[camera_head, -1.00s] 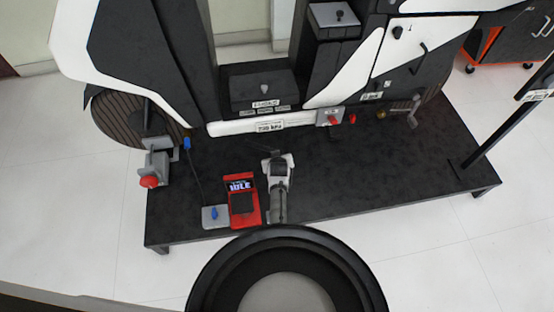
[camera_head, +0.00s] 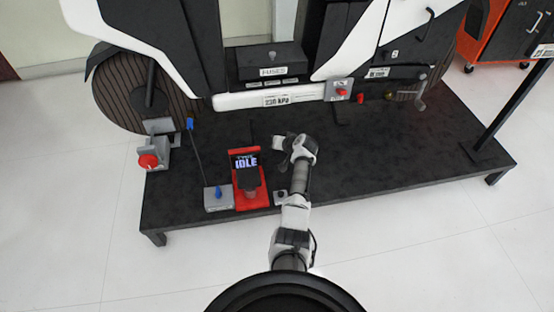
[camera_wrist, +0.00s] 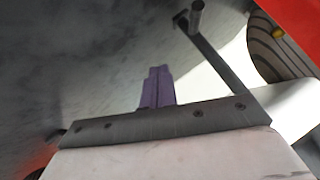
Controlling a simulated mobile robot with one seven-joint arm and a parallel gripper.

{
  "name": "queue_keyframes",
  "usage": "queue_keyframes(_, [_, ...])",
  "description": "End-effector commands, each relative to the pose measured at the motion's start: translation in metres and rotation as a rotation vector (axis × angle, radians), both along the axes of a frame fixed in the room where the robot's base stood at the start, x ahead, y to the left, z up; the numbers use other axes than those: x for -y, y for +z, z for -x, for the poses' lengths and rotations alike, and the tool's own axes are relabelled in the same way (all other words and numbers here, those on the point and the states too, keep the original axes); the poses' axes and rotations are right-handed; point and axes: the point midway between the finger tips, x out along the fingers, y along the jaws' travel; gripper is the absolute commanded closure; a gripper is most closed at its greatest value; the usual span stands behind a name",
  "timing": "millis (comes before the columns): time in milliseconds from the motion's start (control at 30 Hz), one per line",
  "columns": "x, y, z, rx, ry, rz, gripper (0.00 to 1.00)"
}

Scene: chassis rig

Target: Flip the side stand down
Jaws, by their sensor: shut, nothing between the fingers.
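A grey crank-like lever (camera_head: 420,93) sits low by the right wheel of the black-and-white rig; I cannot tell for sure whether it is the side stand. The wrist view shows a grey metal bar (camera_wrist: 222,66) with a short round peg at its upper end; I cannot tell which part of the rig it is. My gripper's purple fingers (camera_wrist: 157,85) are together and empty, with the bar beyond them to the right. In the head view the end of my arm is over the platform near the red IDLE device, well left of the lever; the fingertips are not clear there.
The dark platform (camera_head: 370,170) is bare right of my arm. The red IDLE device (camera_head: 250,182), a grey box with a blue-tipped rod (camera_head: 217,199) and a red-knobbed clamp (camera_head: 150,160) stand left. A black post (camera_head: 505,105) rises at the right end.

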Motion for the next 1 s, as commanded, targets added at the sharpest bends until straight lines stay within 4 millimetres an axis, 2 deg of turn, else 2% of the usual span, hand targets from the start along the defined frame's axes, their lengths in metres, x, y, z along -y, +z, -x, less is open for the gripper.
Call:
queue_keyframes(33, [-0.001,-0.007,-0.004,-0.003,0.001,-0.021,1.00])
queue_keyframes(133, [-0.003,-0.005,-0.007,-0.007,0.005,-0.041,1.00])
queue_keyframes(700, [-0.024,-0.017,-0.001,-0.011,0.005,-0.045,1.00])
queue_keyframes(1000, [-0.027,-0.018,-0.001,-0.010,0.004,-0.045,1.00])
